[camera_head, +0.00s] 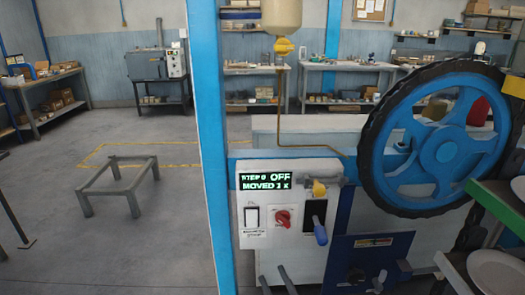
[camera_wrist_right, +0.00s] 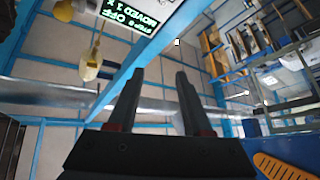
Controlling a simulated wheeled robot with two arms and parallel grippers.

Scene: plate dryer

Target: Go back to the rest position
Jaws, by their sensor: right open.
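My right gripper (camera_head: 273,273) shows at the bottom edge of the head view as two dark fingertips, below the control panel (camera_head: 258,215). In the right wrist view my right gripper (camera_wrist_right: 160,74) has its two dark fingers apart, with nothing between them. It points upward in that picture, toward the ceiling beams and walls. My left gripper is not in the head view. The panel has a lit display (camera_head: 266,181) reading OFF, a white switch (camera_head: 252,217), a red knob (camera_head: 283,218) and a lever with a blue grip (camera_head: 320,231).
A large blue wheel (camera_head: 440,155) with a dark rim stands at the right. A blue post (camera_head: 211,130) rises left of the panel. Green-edged racks with plates (camera_head: 497,268) are at the lower right. A low metal frame (camera_head: 118,170) stands on the open floor at the left.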

